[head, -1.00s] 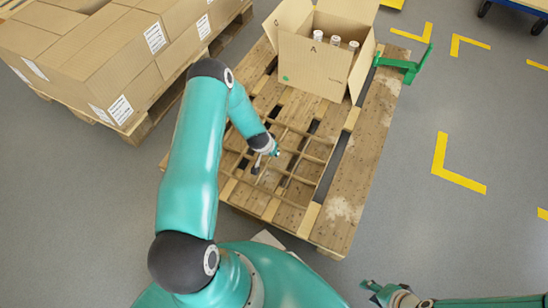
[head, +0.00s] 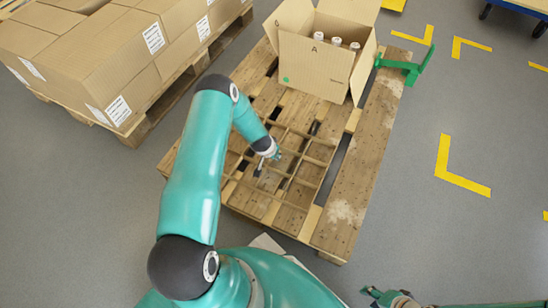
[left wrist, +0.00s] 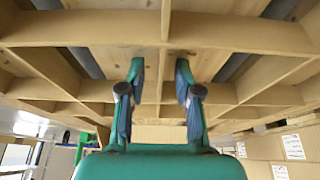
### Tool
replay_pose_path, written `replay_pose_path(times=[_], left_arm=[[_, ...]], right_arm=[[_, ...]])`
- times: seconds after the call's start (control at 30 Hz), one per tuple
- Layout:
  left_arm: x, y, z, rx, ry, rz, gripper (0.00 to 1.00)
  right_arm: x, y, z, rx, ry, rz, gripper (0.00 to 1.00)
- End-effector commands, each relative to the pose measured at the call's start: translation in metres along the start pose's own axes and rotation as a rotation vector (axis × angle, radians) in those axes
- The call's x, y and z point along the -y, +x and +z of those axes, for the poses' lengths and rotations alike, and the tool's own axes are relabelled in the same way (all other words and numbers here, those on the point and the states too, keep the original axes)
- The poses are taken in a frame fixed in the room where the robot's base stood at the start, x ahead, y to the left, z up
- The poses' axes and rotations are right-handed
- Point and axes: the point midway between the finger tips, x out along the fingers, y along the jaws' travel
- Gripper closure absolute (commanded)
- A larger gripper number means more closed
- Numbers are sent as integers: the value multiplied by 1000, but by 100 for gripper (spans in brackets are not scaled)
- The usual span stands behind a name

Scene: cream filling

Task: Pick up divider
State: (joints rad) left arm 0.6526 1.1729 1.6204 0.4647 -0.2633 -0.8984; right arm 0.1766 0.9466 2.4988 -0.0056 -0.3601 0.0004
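The divider (head: 318,160) is a brown cardboard grid lying on the wooden pallet in the head view. It fills the upper part of the left wrist view (left wrist: 215,30), with crossing walls and open cells. My left gripper (head: 270,160) is at the middle of the divider. In the left wrist view its two fingers (left wrist: 160,66) are apart, and a divider wall runs between them. I cannot see the fingers pressing on that wall. My right gripper (head: 369,294) is at the bottom edge of the head view, away from the divider, with its fingers apart and empty.
An open cardboard box (head: 312,70) with several white-capped bottles (head: 336,41) stands at the pallet's far end. A green clamp-like part (head: 402,66) is beside it. Stacked closed boxes (head: 95,60) are on another pallet at the left.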

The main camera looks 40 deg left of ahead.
Motion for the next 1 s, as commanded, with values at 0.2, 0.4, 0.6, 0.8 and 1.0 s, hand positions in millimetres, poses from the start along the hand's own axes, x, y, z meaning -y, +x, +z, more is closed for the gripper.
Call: replay_pose_path(times=[0.2,0.4,0.6,0.8,1.0], left_arm=[[0,2,1,0,1,0,78],[0,2,1,0,1,0,100],[-1,2,1,0,1,0,100],[-1,0,0,0,1,0,100],[-1,-12,-6,-1,2,0,100]], right_arm=[[0,1,0,0,0,0,60],[0,1,0,0,0,0,60],[0,1,0,0,0,0,60],[0,0,0,0,0,0,60],[2,-7,0,0,0,0,60]])
